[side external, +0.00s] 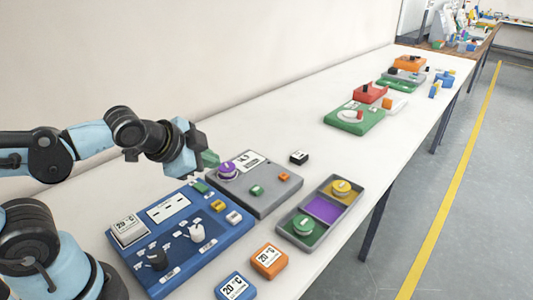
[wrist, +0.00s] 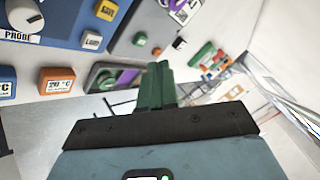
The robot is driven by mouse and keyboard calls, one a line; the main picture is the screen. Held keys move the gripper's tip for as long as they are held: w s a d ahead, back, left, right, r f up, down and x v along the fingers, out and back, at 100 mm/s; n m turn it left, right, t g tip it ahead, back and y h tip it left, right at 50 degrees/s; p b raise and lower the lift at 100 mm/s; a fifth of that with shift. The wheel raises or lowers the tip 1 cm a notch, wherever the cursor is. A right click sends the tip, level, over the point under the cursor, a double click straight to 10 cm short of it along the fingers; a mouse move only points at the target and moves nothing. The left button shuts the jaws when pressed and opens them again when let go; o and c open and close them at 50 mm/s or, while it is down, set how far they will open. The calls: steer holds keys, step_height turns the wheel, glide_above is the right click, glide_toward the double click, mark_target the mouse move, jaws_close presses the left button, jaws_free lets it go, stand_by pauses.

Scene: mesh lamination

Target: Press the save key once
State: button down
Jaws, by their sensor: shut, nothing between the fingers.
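The blue panel (side external: 190,262) lies at the near end of the table. Along its right side sit a green key (side external: 200,187), a yellow key (side external: 218,204) and a white key (side external: 233,217). In the wrist view the yellow key (wrist: 107,10), whose small lettering seems to read SAVE, is at the top, with the white key (wrist: 91,40) below it. My gripper (side external: 211,158) has green fingers, shut and empty, raised above the far edge of the panels and apart from the keys. Its fingers also show in the wrist view (wrist: 160,68).
A grey panel (side external: 262,207) with a purple knob (side external: 228,170) adjoins the blue panel. A grey tray (side external: 318,230) with round pieces, an orange block (side external: 269,261) and a blue block (side external: 235,287) are near the front edge. A green board (side external: 352,127) stands farther along.

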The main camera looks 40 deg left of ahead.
mark_target(215, 207)
steer(key=shift+f, duration=4.35)
steer(key=shift+r, duration=2.5)
steer(key=r+n, duration=0.1)
steer(key=n, duration=0.1)
steer(key=s+r+n+g, duration=0.1)
steer(key=n, duration=0.2)
steer(key=s+r+n+g+h, duration=0.1)
steer(key=n, duration=0.1)
steer(key=shift+s+r+n, duration=0.15)
steer(key=shift+r+n, duration=0.05)
steer(key=shift+n, duration=0.2)
